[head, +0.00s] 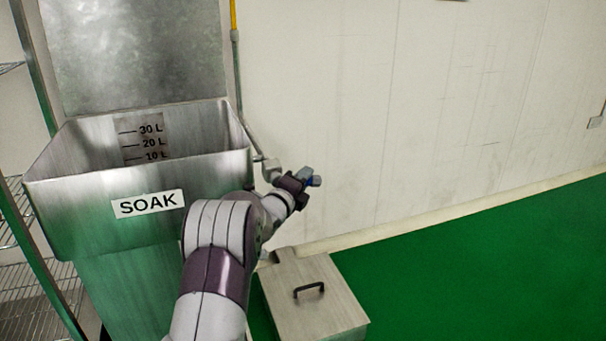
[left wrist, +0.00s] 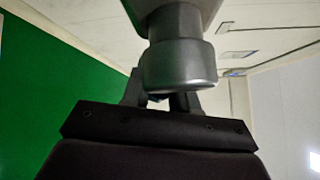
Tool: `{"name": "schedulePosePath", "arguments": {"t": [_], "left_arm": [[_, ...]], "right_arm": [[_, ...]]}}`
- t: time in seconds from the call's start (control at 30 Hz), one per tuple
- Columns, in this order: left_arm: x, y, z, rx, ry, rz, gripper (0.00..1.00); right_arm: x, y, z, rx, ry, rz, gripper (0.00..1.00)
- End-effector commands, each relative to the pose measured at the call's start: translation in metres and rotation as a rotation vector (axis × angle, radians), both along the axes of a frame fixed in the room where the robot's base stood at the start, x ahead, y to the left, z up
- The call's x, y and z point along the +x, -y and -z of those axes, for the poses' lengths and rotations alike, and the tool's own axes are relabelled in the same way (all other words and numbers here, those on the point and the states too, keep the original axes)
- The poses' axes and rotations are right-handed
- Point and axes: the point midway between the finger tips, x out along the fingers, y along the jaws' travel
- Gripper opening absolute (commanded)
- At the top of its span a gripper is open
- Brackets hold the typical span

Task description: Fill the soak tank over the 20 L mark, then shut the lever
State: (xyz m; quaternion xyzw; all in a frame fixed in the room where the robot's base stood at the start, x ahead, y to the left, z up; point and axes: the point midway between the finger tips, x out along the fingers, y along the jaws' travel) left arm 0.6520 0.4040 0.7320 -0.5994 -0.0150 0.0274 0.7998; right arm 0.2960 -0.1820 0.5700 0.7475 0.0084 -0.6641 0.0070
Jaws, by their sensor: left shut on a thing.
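The steel soak tank (head: 95,215) stands at the left in the head view, with a SOAK label on its front. I see no clear water surface; the front wall hides the lower inside. A grey valve fitting (head: 271,168) sits at the tank's right side, below a pipe. My left gripper (head: 305,177) is just right of it, shut on the lever, which is mostly hidden. In the left wrist view a grey rounded metal part (left wrist: 178,68) fills the space at the fingers.
A steel box with a black handle (head: 312,296) stands on the green floor (head: 450,270) below my left arm. A wire rack (head: 30,300) is at the far left. A white wall (head: 420,100) stands behind. The floor at the right is clear.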

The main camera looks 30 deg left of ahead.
Motion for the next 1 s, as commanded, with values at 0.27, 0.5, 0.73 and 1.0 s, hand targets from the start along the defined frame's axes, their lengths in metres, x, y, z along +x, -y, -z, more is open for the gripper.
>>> {"name": "schedulePosePath", "arguments": {"t": [0.27, 0.5, 0.73, 1.0], "left_arm": [[-0.004, 0.0, 0.018, 0.16, -0.199, 0.008, 0.0], [-0.01, -0.004, 0.031, 0.291, -0.352, 0.009, 0.0], [-0.015, -0.008, 0.041, 0.382, -0.461, 0.011, 0.0], [-0.019, -0.011, 0.048, 0.437, -0.53, 0.011, 0.0]], "right_arm": [[0.0, 0.0, -0.016, 0.0, 0.0, 0.0, 0.43], [0.0, 0.0, -0.027, 0.0, 0.0, 0.0, 0.43], [0.0, 0.0, -0.035, 0.0, 0.0, 0.0, 0.43], [0.0, 0.0, -0.04, 0.0, 0.0, 0.0, 0.43]]}}
